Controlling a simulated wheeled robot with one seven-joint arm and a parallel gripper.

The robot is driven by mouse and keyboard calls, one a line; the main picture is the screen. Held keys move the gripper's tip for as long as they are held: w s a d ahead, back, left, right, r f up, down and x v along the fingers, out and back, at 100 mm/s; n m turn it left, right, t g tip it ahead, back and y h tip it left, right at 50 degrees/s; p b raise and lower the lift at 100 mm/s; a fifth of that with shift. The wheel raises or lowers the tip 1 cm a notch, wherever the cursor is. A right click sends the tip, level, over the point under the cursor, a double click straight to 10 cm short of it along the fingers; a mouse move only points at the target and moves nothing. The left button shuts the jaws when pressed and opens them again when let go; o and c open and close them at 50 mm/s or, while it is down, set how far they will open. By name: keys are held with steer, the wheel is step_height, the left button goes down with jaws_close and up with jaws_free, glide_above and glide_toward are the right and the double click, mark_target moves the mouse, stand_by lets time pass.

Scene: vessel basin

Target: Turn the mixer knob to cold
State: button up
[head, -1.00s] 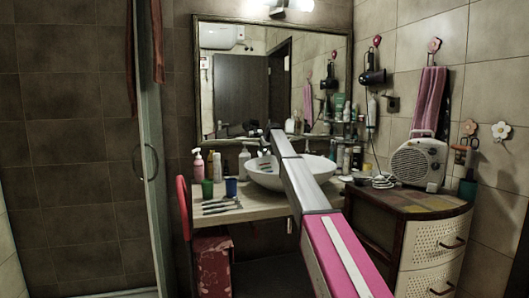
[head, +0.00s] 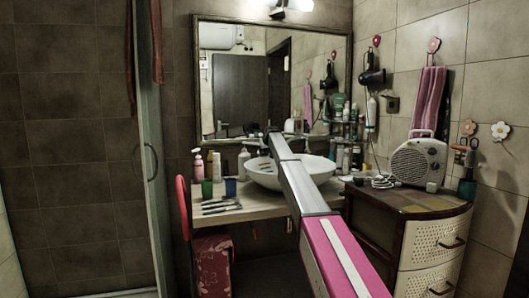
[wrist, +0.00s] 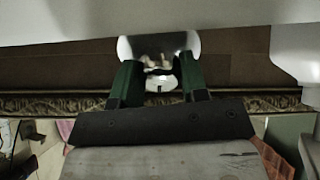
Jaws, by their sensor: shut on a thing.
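The basin (head: 318,166) is a white bowl on the counter under the mirror, with my arm stretched across it. My gripper is hidden behind my arm in the head view. In the wrist view my gripper (wrist: 159,76) has its two dark green fingers on either side of a small white, shiny piece, which I take to be the mixer knob (wrist: 160,83). A shiny, rounded mixer body (wrist: 135,46) shows just beyond the fingertips. The gripper is shut on the knob. No hot or cold mark is readable.
A fan heater (head: 418,163) sits on the cabinet at right. The mirror (head: 268,80) is close behind the basin.

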steer(key=m, duration=0.6)
steer(key=shift+h, duration=0.4)
steer(key=m, duration=0.5)
stand_by(0.4)
steer(key=o, duration=0.9)
